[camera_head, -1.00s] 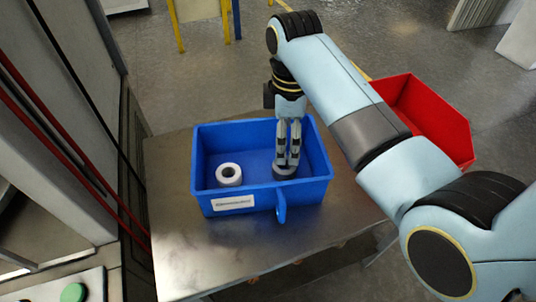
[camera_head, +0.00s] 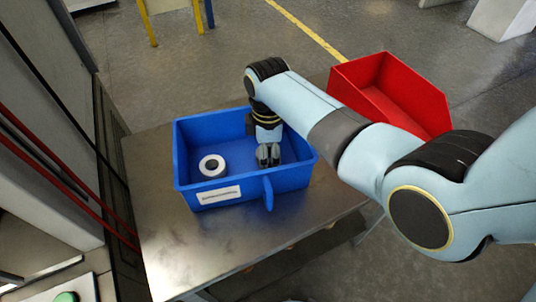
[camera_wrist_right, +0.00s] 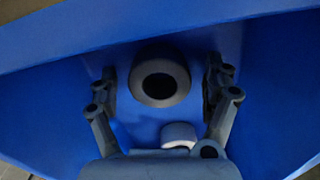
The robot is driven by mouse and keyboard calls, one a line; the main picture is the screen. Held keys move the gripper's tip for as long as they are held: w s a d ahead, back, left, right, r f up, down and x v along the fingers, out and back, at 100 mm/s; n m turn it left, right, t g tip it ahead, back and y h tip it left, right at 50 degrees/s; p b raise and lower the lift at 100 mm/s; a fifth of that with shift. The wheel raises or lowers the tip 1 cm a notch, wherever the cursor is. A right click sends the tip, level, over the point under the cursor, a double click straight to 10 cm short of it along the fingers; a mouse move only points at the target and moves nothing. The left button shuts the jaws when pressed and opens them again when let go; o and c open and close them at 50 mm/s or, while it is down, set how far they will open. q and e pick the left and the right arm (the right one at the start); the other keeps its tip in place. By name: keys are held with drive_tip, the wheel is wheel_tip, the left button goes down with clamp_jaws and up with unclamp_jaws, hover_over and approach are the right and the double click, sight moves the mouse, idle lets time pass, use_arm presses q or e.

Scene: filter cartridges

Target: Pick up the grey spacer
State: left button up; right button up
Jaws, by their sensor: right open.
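The grey spacer (camera_wrist_right: 160,78) is a dark grey ring with a round hole, lying on the floor of the blue bin (camera_head: 186,190). In the right wrist view it sits between the spread fingers of my right gripper (camera_wrist_right: 162,82), with a gap visible on each side. The right gripper is open. In the head view the right gripper (camera_head: 268,158) points down inside the bin's right part; the spacer is hidden there. My left gripper is not in view.
A white ring (camera_head: 212,165) lies in the bin's left part; it also shows in the right wrist view (camera_wrist_right: 178,134). The bin walls stand close around the gripper. A red bin (camera_head: 392,92) is behind and right. The metal table (camera_head: 215,245) is clear in front.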

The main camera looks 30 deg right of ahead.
drive_tip(key=shift+r, duration=0.1)
drive_tip(key=c, duration=1.3)
